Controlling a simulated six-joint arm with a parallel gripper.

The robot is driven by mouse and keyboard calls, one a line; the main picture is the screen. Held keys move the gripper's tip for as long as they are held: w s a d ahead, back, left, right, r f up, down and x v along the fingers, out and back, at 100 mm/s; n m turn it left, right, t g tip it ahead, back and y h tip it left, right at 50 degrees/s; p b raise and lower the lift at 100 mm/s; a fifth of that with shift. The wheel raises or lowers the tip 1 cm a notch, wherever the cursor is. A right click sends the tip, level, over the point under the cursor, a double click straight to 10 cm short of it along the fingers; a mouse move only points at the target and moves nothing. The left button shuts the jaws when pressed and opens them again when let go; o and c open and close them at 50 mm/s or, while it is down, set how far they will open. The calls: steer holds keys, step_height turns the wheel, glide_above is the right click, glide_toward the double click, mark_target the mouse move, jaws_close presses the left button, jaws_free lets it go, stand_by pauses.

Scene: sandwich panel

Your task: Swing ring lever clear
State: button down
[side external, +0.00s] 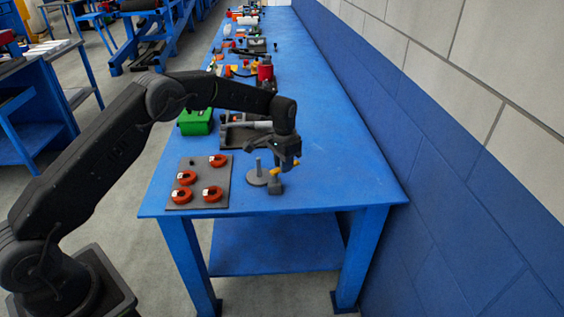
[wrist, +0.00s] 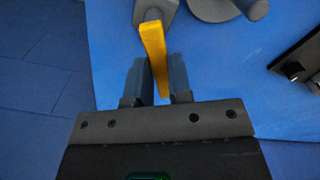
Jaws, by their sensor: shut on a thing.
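A yellow lever (wrist: 153,42) runs from a small grey block (wrist: 156,12) at the top of the wrist view down between my fingers. My gripper (wrist: 158,75) is shut on the lever, with one finger on each side of it. In the side view the lever (side external: 275,171) shows as a small yellow piece under my gripper (side external: 284,168), above the grey block (side external: 276,187) near the bench's front edge. A grey round base with an upright post (side external: 258,172) stands just left of it.
A dark panel (side external: 180,201) with several red rings lies to the left on the blue bench (side external: 340,180). A green box (side external: 195,122) and a dark tray stand behind. Several tools and parts lie farther back. The bench's right side is clear, beside the wall.

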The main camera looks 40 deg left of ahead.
steer(key=shift+d+r+m, duration=0.1)
steer(key=shift+d+m, duration=0.05)
steer(key=shift+m, duration=0.45)
steer(key=shift+d, duration=0.1)
steer(key=c, duration=1)
jaws_free()
steer(key=shift+c, duration=0.2)
steer(key=shift+r, duration=0.1)
step_height(320, 180, up, 14)
steer(key=shift+f, duration=0.2)
